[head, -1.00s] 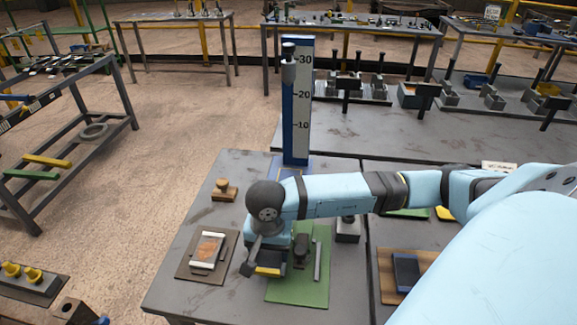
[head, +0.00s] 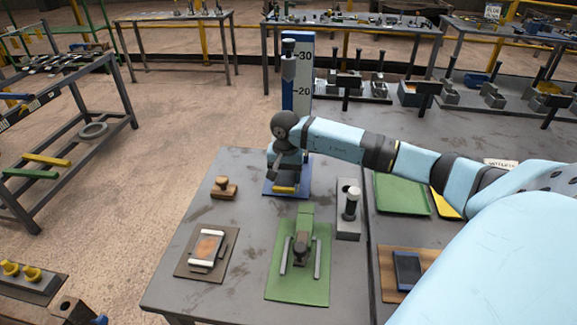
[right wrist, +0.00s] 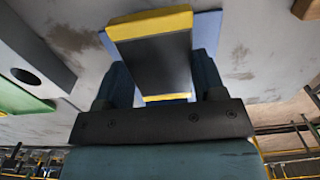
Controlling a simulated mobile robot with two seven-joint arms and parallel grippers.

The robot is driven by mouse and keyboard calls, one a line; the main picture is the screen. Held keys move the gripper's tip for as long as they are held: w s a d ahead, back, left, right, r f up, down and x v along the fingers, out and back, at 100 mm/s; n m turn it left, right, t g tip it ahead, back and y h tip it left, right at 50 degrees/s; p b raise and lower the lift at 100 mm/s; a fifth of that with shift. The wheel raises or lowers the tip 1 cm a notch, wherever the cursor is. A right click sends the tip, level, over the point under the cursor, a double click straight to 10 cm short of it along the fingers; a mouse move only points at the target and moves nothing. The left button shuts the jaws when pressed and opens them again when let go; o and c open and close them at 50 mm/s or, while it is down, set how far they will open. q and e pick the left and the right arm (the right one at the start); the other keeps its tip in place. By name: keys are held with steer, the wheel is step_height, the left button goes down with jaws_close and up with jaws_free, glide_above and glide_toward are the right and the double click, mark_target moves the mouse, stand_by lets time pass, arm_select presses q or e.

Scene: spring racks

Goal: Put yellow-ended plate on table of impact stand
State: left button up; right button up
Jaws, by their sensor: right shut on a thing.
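The yellow-ended plate (right wrist: 155,60) is a dark flat bar with a yellow strip at each end, seen in the right wrist view between the two fingers. In the head view a yellow end (head: 284,189) shows below my right gripper (head: 287,175). My right gripper is shut on the plate and sits in front of the impact stand's scale (head: 303,75), over its blue base (head: 272,189). The stand's table is hidden behind the gripper and plate. Whether the plate touches the stand, I cannot tell. My left gripper is not in view.
A green mat (head: 318,285) with a fixture lies in front. A grey block with a white-topped post (head: 349,215) stands to the right. A wooden stamp (head: 224,188) and a brown board (head: 187,268) are at left.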

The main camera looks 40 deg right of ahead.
mark_target(288, 172)
steer(key=w+d+b, duration=0.1)
steer(key=w+d, duration=0.2)
steer(key=shift+d, duration=0.35)
steer(key=shift+w+d+f, duration=0.1)
steer(key=shift+w+d, duration=0.25)
steer(key=shift+d, duration=0.05)
step_height(288, 172, down, 3)
steer(key=shift+s+a+r+b, duration=0.1)
steer(key=shift+b, duration=0.75)
steer(key=shift+f, duration=0.3)
steer(key=shift+r, duration=0.1)
steer(key=o, duration=1.2)
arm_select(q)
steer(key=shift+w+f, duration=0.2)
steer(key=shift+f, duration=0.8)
arm_select(e)
steer(key=shift+o, duration=1.1)
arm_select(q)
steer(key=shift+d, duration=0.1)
